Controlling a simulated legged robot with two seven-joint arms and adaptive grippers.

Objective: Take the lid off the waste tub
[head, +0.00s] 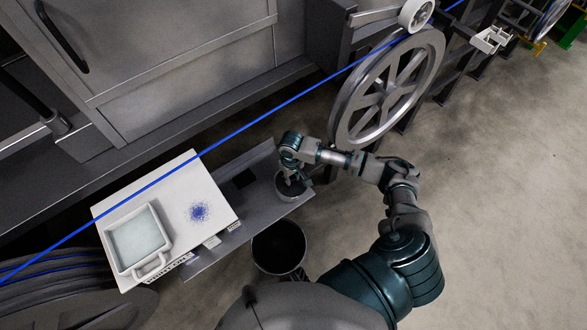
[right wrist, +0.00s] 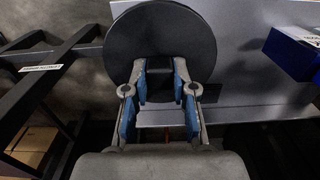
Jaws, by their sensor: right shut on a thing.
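In the right wrist view the lid (right wrist: 130,50) is a broad dark disc just beyond my right gripper (right wrist: 160,88). My left gripper is not in view.
A blue cable (head: 255,121) runs diagonally above the shelf (head: 232,172). A white table (head: 187,178) holds a white tray (head: 139,240) and blue specks. A large spoked wheel (head: 388,87) stands behind my arm.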

